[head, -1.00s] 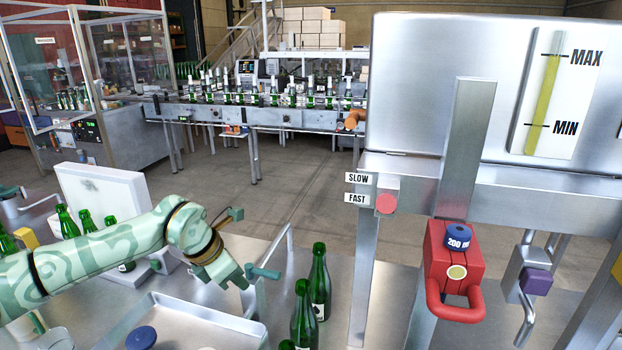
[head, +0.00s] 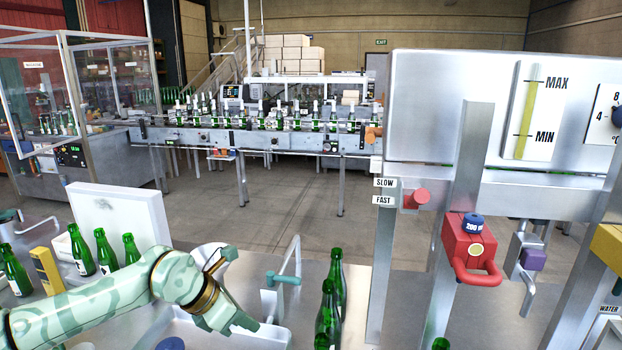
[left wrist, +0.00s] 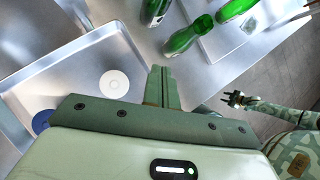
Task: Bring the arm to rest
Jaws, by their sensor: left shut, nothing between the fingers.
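My left arm comes in from the left in the head view. Its gripper (head: 246,325) points down and right, above the right part of a metal tray (head: 276,334). In the left wrist view my left gripper (left wrist: 163,72) has its fingers together with nothing between them.
Green bottles (head: 327,318) stand close right of my left gripper; more (head: 103,250) stand behind the arm. A teal-handled lever (head: 283,278) is near the gripper. A filling machine (head: 430,120) with a red handle unit (head: 470,250) stands right. A conveyor (head: 270,138) runs behind.

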